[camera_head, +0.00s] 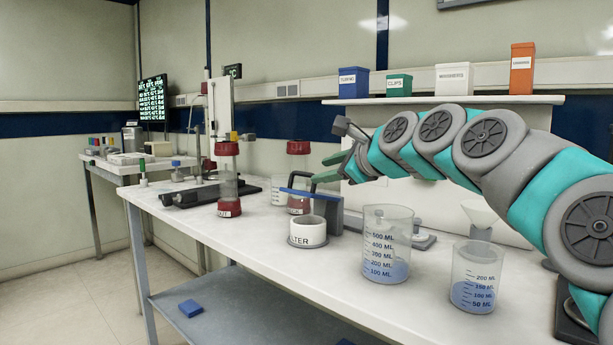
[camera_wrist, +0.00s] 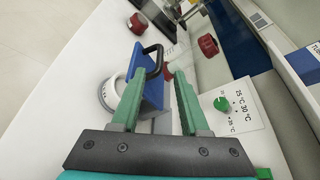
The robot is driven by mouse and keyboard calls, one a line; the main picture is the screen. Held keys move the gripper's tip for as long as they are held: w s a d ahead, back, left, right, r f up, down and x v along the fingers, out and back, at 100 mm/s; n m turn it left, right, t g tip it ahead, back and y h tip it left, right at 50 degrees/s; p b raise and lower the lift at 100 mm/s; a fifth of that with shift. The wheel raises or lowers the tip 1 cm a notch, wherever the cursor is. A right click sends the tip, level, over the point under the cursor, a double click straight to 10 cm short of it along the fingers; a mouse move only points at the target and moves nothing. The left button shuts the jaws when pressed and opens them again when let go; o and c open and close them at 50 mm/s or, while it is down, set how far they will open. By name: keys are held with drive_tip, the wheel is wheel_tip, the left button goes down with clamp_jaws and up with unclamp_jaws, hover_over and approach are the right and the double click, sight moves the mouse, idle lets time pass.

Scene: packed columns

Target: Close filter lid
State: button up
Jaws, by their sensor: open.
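The filter is a white round cup (camera_head: 307,232) with "TER" readable on its front, standing on the bench. In the wrist view the blue lid (camera_wrist: 152,91) stands next to the white cup (camera_wrist: 109,94), and a black handle (camera_wrist: 154,58) sticks out from the lid. My gripper (camera_head: 325,169) is above and behind the lid in the head view. In the wrist view my open green fingers (camera_wrist: 159,70) have the handle and part of the lid between them; contact cannot be told.
Red-capped columns (camera_head: 228,180) stand left of and behind the filter. Two beakers with blue liquid, one large (camera_head: 387,245) and one small (camera_head: 474,278), stand to the right. A panel with a green knob (camera_wrist: 221,103) lies right of my fingers. The bench's front left is clear.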

sight(306, 174)
drive_tip(key=shift+p+x, duration=0.4)
drive_tip(key=shift+x, duration=3.55)
clamp_jaws()
